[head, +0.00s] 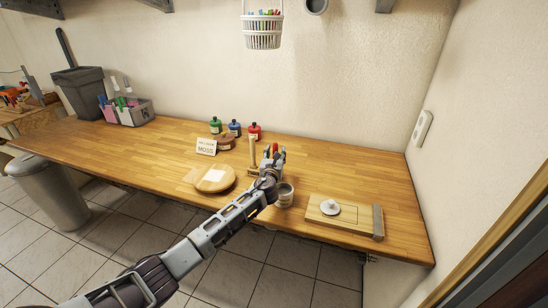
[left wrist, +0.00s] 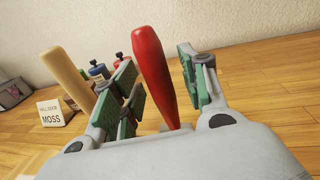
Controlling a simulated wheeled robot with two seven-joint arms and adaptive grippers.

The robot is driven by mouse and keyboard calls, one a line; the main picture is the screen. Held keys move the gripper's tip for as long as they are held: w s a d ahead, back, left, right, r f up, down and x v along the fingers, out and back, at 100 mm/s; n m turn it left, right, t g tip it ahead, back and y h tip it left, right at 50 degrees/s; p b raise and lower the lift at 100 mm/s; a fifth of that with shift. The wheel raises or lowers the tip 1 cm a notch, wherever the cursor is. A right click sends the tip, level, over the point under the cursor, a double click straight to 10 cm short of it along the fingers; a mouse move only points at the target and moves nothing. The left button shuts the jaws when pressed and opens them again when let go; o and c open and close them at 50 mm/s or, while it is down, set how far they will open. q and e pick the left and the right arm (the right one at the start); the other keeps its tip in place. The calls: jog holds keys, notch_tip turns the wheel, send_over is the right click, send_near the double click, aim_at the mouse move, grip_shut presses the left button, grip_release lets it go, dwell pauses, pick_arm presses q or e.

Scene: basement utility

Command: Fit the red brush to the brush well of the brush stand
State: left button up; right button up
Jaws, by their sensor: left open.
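The red brush (left wrist: 153,75) stands nearly upright in the left wrist view, its rounded handle end up; its lower end is hidden behind my gripper body. A little of its red shows in the head view (head: 275,149). My left gripper (left wrist: 160,70) is open, with green-padded fingers on either side of the red handle and a visible gap on the right. In the head view my left gripper (head: 273,160) is over the table beside an upright pale wooden post (head: 253,152). I cannot clearly make out the brush stand or its well. My right gripper is not in view.
A grey cup (head: 285,194) stands just right of my left wrist. A wooden board with a white knob (head: 325,222) lies further right. The front-left table is clear.

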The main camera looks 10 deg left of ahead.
pick_arm(q)
jog(key=shift+r, duration=4.25)
